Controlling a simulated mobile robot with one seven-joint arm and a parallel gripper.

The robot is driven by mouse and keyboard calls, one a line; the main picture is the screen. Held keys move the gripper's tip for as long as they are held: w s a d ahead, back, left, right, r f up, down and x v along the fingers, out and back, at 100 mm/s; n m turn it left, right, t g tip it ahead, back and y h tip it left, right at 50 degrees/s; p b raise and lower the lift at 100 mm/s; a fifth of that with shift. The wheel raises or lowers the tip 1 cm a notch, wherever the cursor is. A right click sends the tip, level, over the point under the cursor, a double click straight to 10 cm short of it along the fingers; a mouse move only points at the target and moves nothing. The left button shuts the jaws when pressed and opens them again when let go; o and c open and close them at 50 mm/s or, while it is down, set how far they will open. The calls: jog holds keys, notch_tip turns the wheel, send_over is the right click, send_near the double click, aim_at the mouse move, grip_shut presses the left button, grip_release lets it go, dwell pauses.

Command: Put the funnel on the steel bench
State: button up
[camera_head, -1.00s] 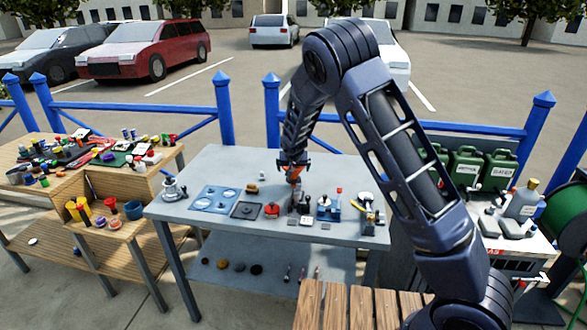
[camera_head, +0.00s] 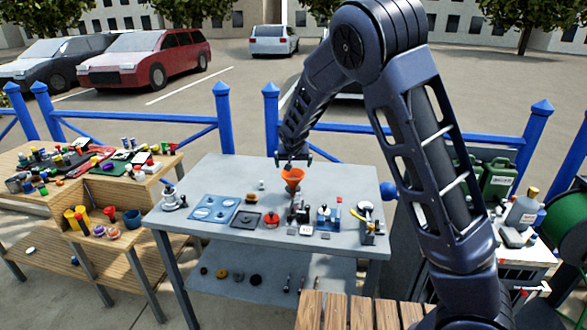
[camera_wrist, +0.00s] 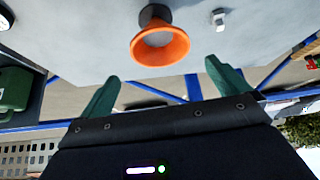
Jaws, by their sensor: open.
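The orange funnel (camera_head: 292,180) is over the back middle of the grey steel bench (camera_head: 225,172), wide mouth up and narrow end down. In the wrist view the funnel (camera_wrist: 178,48) shows its open mouth towards me, with a dark piece at its narrow end. I cannot tell whether the funnel rests on the bench top or on that dark piece. My gripper (camera_head: 293,158) is open just above and behind the funnel. In the wrist view its green fingers (camera_wrist: 163,88) are spread, with nothing between them and the funnel beyond their tips.
Other items stand on the bench, including a blue plate (camera_head: 213,208), a dark square tray (camera_head: 246,220) and a blue device (camera_head: 328,216). A wooden bench (camera_head: 75,195) with cluttered goods is at left. Green canisters (camera_head: 498,178) stand at right. The bench's back left is clear.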

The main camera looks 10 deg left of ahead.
jog(key=s+d+r+m+g, duration=0.1)
jog(key=s+d+r, duration=0.25)
jog(key=d, duration=0.65)
jog(key=s+d+r, duration=0.2)
jog(key=d+r, duration=0.3)
jog(key=d, duration=0.4)
jog(key=s+d+r+m+g, duration=0.15)
jog(key=d+r, duration=0.35)
jog(key=d, duration=0.5)
jog(key=s+d+r, duration=0.1)
jog(key=s+d, duration=0.4)
jog(key=s, duration=0.3)
jog(key=s+d+r, duration=0.2)
jog(key=s+d, duration=0.4)
jog(key=s, duration=0.3)
jog(key=s+d+r+h, duration=0.1)
jog(key=s+d, duration=0.4)
jog(key=s, duration=0.4)
jog(key=shift+d+r+t, duration=0.25)
jog(key=shift+t, duration=0.1)
